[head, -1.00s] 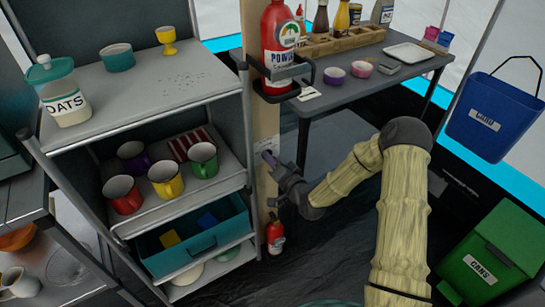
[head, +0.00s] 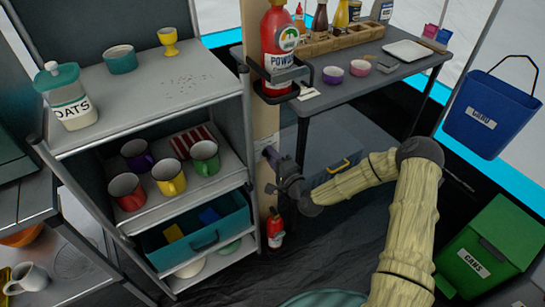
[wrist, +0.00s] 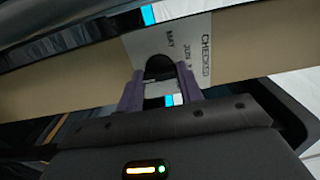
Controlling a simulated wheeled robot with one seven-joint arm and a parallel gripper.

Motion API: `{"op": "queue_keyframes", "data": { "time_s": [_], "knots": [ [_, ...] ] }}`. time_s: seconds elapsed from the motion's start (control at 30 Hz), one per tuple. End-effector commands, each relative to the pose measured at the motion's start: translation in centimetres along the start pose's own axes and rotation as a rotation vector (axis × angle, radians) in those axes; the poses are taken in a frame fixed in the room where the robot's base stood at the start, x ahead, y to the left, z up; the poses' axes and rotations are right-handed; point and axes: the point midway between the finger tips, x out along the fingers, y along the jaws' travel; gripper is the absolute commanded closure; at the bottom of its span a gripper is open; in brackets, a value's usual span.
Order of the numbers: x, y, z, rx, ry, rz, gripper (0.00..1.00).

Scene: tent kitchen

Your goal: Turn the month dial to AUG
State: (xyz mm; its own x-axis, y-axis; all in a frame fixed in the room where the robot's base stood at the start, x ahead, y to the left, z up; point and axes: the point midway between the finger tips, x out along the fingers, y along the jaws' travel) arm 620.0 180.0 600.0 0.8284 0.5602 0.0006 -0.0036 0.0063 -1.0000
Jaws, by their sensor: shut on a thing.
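The month dial's dark round knob (wrist: 158,66) shows in the wrist view, set on a pale label plate (wrist: 182,44) with the word CHECKED and small month lettering, MAY among it. My gripper (wrist: 160,88) has its two purple fingers shut on the knob, one on each side. In the head view my gripper (head: 270,155) reaches the tan post (head: 264,126) beside the shelf; the knob is hidden there. Which month the dial points to I cannot tell, as the lettering is partly covered.
The metal shelf (head: 185,113) with mugs and a teal drawer stands close left of the post. A red bottle (head: 279,40) sits in a black holder above my gripper, and a small fire extinguisher (head: 275,228) is below. A grey table (head: 375,72) stands to the right.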

Motion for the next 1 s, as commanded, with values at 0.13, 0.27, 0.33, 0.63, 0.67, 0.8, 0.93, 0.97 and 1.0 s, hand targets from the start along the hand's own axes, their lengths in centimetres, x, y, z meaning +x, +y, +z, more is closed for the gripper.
{"op": "queue_keyframes", "data": {
  "time_s": [0.13, 0.27, 0.33, 0.63, 0.67, 0.8, 0.93, 0.97, 1.0],
  "knots": [
    [-0.1, 0.2, -0.1, 0.011, 0.001, 0.004, 0.86],
    [-0.1, 0.2, -0.1, 0.011, 0.001, 0.004, 0.86],
    [-0.1, 0.2, -0.1, 0.011, 0.001, 0.004, 0.86],
    [-0.1, 0.1, 0.0, 0.009, 0.001, 0.003, 0.42],
    [-0.1, 0.1, 0.0, 0.009, 0.001, 0.002, 0.42],
    [-0.1, 0.1, 0.0, 0.008, 0.001, 0.002, 0.42],
    [-0.7, 0.1, -0.1, 0.009, 0.001, 0.003, 0.42],
    [-1.0, 0.0, -0.1, 0.009, 0.002, 0.003, 0.42],
    [-1.4, 0.0, -0.1, 0.010, 0.002, 0.003, 0.42]
  ]
}}
